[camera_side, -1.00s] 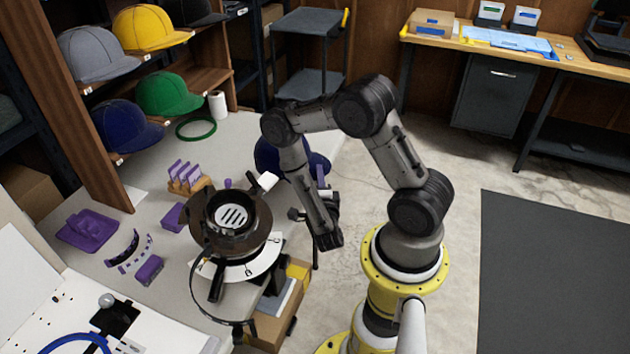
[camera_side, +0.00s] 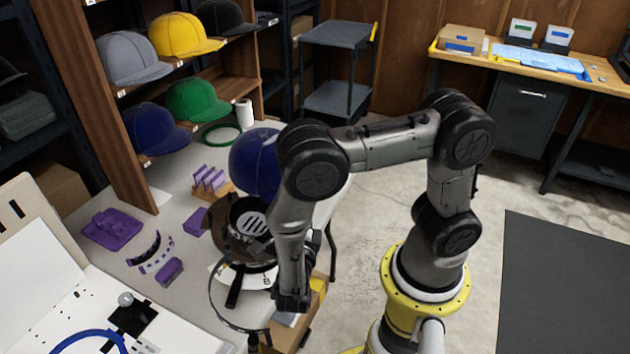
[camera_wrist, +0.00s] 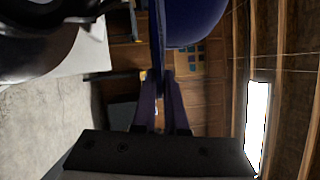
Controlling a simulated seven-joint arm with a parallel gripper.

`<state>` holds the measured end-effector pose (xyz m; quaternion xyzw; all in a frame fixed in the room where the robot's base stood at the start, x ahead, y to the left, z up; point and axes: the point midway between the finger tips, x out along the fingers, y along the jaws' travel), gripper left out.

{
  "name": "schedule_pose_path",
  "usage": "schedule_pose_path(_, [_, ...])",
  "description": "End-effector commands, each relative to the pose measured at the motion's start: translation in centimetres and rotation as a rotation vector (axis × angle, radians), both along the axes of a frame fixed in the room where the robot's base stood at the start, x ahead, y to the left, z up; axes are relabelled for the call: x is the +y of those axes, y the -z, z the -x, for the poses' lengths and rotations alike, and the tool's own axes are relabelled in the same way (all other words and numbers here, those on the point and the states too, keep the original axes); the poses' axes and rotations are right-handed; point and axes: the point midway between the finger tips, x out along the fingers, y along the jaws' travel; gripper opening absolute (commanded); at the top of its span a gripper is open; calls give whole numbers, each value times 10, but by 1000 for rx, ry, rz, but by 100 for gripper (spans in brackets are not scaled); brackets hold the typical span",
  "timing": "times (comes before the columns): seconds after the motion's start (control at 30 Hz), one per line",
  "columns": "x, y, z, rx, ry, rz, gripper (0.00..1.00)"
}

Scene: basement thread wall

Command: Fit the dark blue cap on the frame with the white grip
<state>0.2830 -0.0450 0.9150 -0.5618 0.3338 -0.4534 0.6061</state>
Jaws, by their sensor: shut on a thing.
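The dark blue cap (camera_side: 253,162) hangs in the air above the back of the frame, partly behind my arm. It also shows in the wrist view (camera_wrist: 190,22), where its thin brim runs down between my fingers. My gripper (camera_wrist: 160,82) is shut on that brim with its purple fingers; in the side view my arm hides it. The dark brown round frame (camera_side: 226,232) stands at the right edge of the table, with a slotted white disc in its middle. Its white grip is hidden behind my arm. I cannot tell whether the cap touches the frame.
A shelf at the left holds several caps, including another dark blue cap (camera_side: 154,130). A cable loops beside the frame. Open floor lies to the right.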

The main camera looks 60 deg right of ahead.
Motion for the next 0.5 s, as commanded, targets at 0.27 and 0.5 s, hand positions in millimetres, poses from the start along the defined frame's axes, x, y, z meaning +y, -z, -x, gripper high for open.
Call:
schedule_pose_path(0.27, [55, -3, 26, -46, -143, 8, 0])
schedule_pose_path(0.5, [70, -2, 38, -61, -186, 10, 0])
